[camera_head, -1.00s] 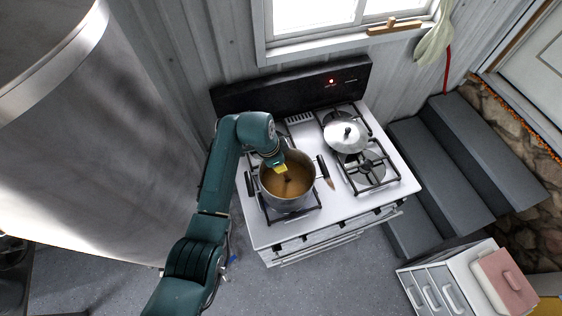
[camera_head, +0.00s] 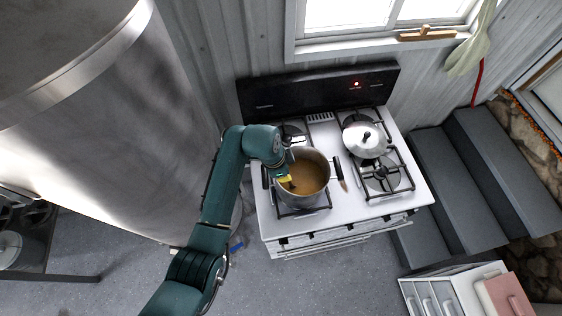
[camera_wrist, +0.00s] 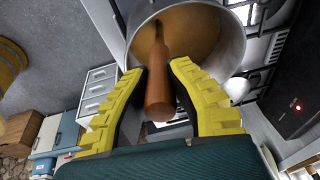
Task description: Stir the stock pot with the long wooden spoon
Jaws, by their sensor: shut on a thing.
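The stock pot (camera_head: 316,191) stands on the front left burner of the white stove, with brown liquid (camera_head: 312,172) inside. My gripper (camera_head: 287,180), with yellow fingers, is over the left part of the pot's opening. In the wrist view my gripper (camera_wrist: 158,70) is shut on the handle of the wooden spoon (camera_wrist: 157,88). The handle runs between the fingers toward the brown liquid in the pot (camera_wrist: 229,45). The spoon's lower end is hidden in the liquid. In the head view only a small dark piece of the spoon shows beside the fingers.
A lidded silver pan (camera_head: 364,140) sits on the back right burner. A brown-tipped item (camera_head: 343,186) lies on the stove top right of the pot. A large metal barrel (camera_head: 100,130) stands left of my arm. Grey steps (camera_head: 455,185) and a drawer unit (camera_head: 430,293) are at right.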

